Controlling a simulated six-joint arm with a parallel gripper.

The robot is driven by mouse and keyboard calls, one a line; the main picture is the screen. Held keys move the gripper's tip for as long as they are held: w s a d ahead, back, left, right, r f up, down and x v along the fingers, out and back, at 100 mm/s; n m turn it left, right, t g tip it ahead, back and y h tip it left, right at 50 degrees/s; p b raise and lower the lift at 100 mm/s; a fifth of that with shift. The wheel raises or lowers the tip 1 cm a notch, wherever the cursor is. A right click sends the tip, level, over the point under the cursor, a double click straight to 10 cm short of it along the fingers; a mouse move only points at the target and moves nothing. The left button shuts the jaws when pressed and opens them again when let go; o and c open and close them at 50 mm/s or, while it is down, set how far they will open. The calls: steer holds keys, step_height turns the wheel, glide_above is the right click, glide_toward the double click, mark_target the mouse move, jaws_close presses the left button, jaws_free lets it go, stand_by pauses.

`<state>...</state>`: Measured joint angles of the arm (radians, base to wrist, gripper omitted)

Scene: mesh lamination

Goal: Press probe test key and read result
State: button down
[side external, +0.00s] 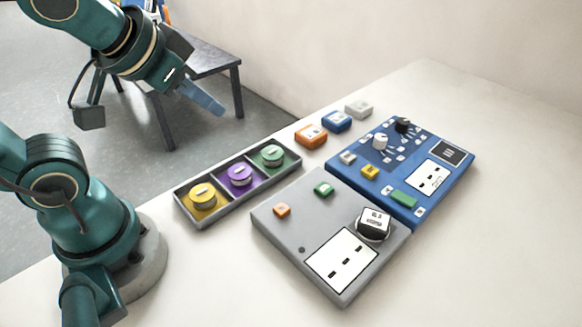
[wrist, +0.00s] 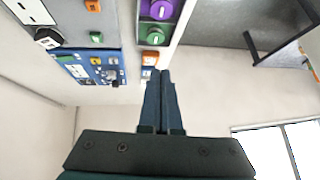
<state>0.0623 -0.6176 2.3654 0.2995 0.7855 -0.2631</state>
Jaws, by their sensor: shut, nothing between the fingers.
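A blue panel (side external: 388,204) lies on the right of the bench, with two knobs, a yellow key (side external: 369,172), a white key (side external: 347,158), a green bar (side external: 403,199) and a dark screen (side external: 446,151). A grey panel (side external: 284,240) lies in front of it, with an orange key (side external: 282,210), a green key (side external: 323,188), a black block (side external: 373,223) with a white label, and a white plate. I cannot tell which key is the probe test key. My gripper (side external: 217,108) is shut and empty, high above the bench's far-left edge, apart from both panels. Its closed fingers (wrist: 158,76) also show in the wrist view.
A dark tray (side external: 212,216) holds yellow, purple and green round pieces left of the panels. Orange (side external: 311,136), blue (side external: 336,121) and white (side external: 358,109) blocks stand behind. A dark table (side external: 208,64) stands on the floor beyond. The bench's right side is clear.

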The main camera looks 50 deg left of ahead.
steer(key=w+m, duration=0.2)
steer(key=w, duration=0.3)
steer(key=m+t+h, duration=0.1)
steer(key=m+t, duration=0.1)
steer(key=m, duration=0.4)
glide_above(318, 191)
step_height(318, 191, down, 4)
steer(key=shift+f, duration=0.1)
steer(key=shift+f, duration=4.35)
steer(key=shift+f, duration=0.15)
steer(key=shift+f, duration=0.25)
